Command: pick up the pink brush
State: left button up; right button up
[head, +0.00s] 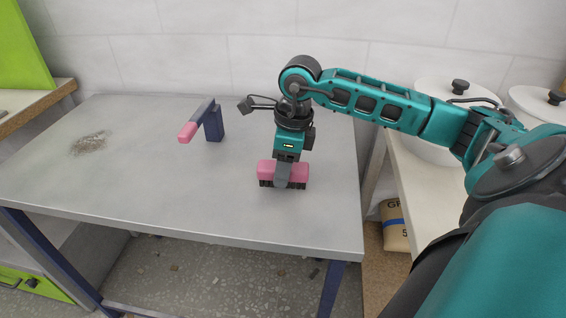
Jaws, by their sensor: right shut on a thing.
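The pink brush (300,171), with dark bristles facing down, is at the right part of the grey metal table (160,205). My right gripper (283,174) points straight down from above and is shut on the middle of the brush, with a grey finger covering part of it. The bristles are at or very near the table top; I cannot tell whether they touch it. My left gripper is not in the head view.
A dark blue angled piece with a pink end (188,132) stands left of the brush. A brownish patch of dirt (90,143) lies farther left. White lidded pots (445,110) stand on a counter at the right. A tiled wall is behind the table.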

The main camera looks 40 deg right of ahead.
jog(key=c, duration=0.5)
pick_arm(q)
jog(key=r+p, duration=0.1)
jog(key=p, duration=0.1)
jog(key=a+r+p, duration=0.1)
jog(key=p, duration=0.1)
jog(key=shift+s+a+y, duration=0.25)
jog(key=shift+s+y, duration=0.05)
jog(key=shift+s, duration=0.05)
pick_arm(e)
notch_tip(320, 180, up, 20)
jog(key=o, duration=0.5)
jog(key=c, duration=0.3)
